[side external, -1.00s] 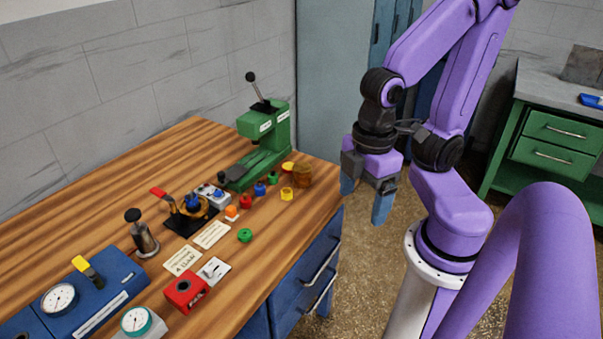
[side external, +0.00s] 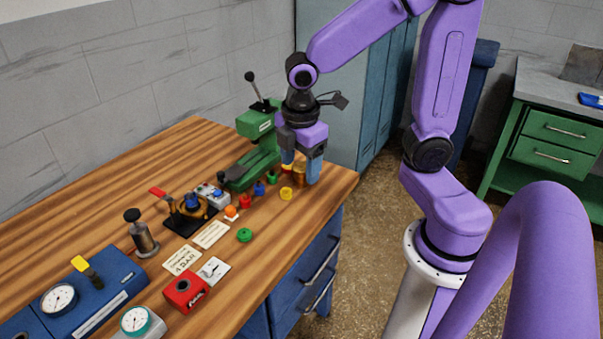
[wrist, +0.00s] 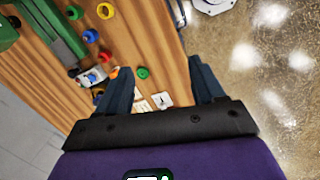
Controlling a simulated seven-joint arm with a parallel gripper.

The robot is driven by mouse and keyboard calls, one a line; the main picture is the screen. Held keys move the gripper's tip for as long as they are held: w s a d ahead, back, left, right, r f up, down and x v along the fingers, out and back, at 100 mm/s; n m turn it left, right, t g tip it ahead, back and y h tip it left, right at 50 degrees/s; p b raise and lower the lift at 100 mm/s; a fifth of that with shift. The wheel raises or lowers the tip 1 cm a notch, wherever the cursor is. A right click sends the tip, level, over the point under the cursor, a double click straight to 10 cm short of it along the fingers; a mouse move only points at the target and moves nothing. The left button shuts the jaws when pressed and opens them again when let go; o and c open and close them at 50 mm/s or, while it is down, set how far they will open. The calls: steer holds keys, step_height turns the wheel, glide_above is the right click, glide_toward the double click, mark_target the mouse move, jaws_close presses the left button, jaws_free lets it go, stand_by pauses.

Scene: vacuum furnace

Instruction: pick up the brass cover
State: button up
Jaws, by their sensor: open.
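The brass cover, a short brass-coloured round piece (side external: 299,172), stands on the wooden bench near its right end in the side view. It is partly hidden by my gripper (side external: 301,172). My gripper points down with its blue fingers apart, and the cover shows between them in that view. I cannot tell whether the fingers are around it or above it, or whether they touch it. In the wrist view my gripper (wrist: 160,80) is open, and I cannot make out the cover there.
A green press (side external: 262,145) stands close behind my gripper. A yellow ring (side external: 286,193) and several small coloured pieces lie to the left and front. A green ring (side external: 244,235) lies nearer the bench's front edge. The floor is open right of the bench.

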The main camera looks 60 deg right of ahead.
steer(key=w+d+n+h, duration=0.1)
steer(key=w+d, duration=0.4)
steer(key=w, duration=0.2)
steer(key=n, duration=0.2)
glide_toward(301, 167)
steer(key=shift+g+h, duration=0.4)
steer(key=shift+h, duration=0.1)
steer(key=x, duration=1.2)
steer(key=shift+w+a+f, duration=0.15)
steer(key=shift+w+a, duration=0.15)
steer(key=shift+w, duration=0.05)
steer(key=c, duration=0.8)
